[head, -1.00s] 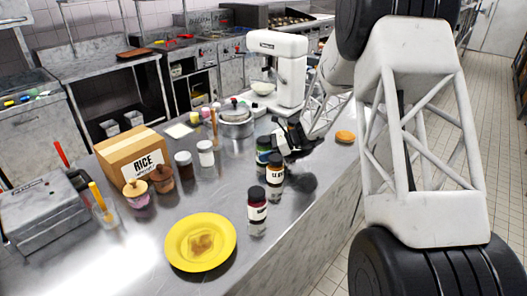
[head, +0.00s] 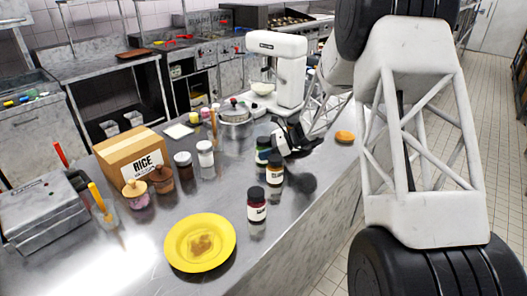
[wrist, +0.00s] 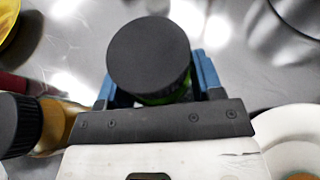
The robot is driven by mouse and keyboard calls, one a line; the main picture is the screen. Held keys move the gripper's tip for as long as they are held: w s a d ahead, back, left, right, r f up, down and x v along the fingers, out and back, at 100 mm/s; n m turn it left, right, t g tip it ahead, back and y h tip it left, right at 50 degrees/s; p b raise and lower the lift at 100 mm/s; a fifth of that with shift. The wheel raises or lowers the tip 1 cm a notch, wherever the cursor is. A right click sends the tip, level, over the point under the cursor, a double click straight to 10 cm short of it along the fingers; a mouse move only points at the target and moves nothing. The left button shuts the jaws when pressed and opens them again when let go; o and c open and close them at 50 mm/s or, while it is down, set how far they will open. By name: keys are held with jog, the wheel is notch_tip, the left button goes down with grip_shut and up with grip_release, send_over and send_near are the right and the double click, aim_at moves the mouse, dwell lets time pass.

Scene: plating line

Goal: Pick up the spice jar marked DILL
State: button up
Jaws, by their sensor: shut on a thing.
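A jar with a black lid and green contents stands among the spice jars on the steel counter in the head view (head: 263,155). It also shows in the wrist view (wrist: 150,55), where its lid hides most of it. My gripper (head: 278,143) is shut on this jar, with blue-lined fingers on either side of it in the wrist view (wrist: 157,88). I cannot read its label. A jar with brownish contents (head: 275,174) stands close by, its label too small to read surely. A dark red jar (head: 257,208) stands nearer the front.
A yellow plate (head: 180,255) lies in front of the jars. A rice box (head: 120,155), two cork-topped jars, a brown jar (head: 184,168) and a white jar (head: 206,158) stand to the left. A pot (head: 236,115) and a mixer (head: 290,75) are behind. An orange-brown bun (head: 345,137) lies right.

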jog(key=shift+r, duration=5.05)
